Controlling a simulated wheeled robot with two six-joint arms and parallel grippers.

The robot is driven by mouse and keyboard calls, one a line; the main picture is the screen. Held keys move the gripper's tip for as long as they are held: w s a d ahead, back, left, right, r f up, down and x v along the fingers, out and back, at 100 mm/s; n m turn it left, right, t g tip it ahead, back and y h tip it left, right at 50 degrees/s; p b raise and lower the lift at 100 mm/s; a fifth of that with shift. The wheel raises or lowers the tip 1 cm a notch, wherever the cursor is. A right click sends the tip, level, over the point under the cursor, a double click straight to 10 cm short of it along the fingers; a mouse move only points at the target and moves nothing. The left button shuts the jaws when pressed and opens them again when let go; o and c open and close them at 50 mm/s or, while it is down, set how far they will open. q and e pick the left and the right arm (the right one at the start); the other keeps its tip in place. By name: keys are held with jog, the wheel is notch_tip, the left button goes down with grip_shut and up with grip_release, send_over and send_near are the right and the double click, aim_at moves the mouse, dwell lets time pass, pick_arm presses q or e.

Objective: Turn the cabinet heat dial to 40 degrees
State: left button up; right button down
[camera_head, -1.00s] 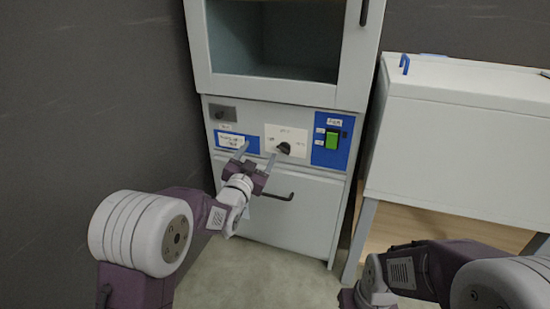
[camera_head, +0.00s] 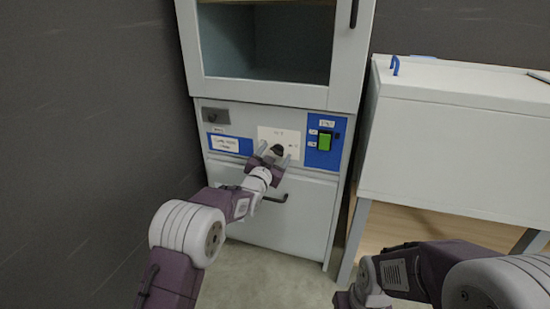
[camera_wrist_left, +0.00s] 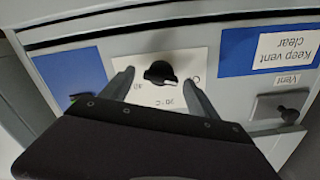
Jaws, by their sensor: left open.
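The heat dial (camera_head: 277,150) is a black knob on a white plate (camera_head: 292,138) on the cabinet's front panel. In the left wrist view the dial (camera_wrist_left: 160,73) appears upside down, with a white mark toward the lower right and a "40" on the plate at lower left. My left gripper (camera_head: 275,156) is open in front of the plate. In the wrist view its fingers (camera_wrist_left: 157,82) lie on either side of the dial, with gaps showing; contact is not visible. My right arm shows at the lower right of the head view; its fingers are not visible.
A green switch (camera_head: 324,141) on a blue plate is right of the dial. A "Keep vent clear" label (camera_wrist_left: 287,48) and a vent knob (camera_wrist_left: 287,113) are on its other side. A drawer handle (camera_head: 272,198) is below. A white bench (camera_head: 450,140) stands right of the cabinet.

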pick_arm(q)
jog(key=c, duration=1.4)
jog(key=shift+o, duration=0.2)
